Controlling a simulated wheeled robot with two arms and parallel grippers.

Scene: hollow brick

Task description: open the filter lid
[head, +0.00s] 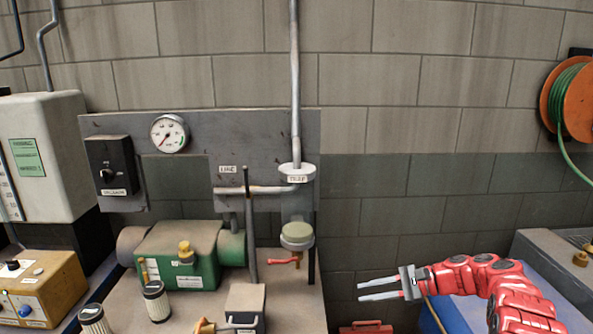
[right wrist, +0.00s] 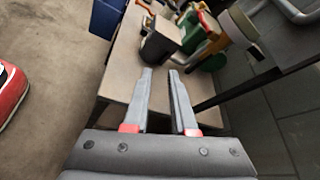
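A filter unit with a white top (head: 297,173) and a clear bowl with a greenish base (head: 297,235) hangs on the grey panel, under a vertical pipe. A small red-handled valve (head: 284,262) sits below it. I cannot tell for sure which part is the filter lid. My right gripper (head: 359,291) is open and empty, to the right of the bench and apart from everything; its fingers show in the right wrist view (right wrist: 160,70). My left gripper is out of view.
A green pump (head: 180,254), two pleated cartridges (head: 156,302) and an upright bar stand on the bench (head: 290,308). A gauge (head: 169,133) and a black switch box (head: 113,165) are on the panel. A red case (head: 366,328) is low, below my right gripper. A hose reel hangs right.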

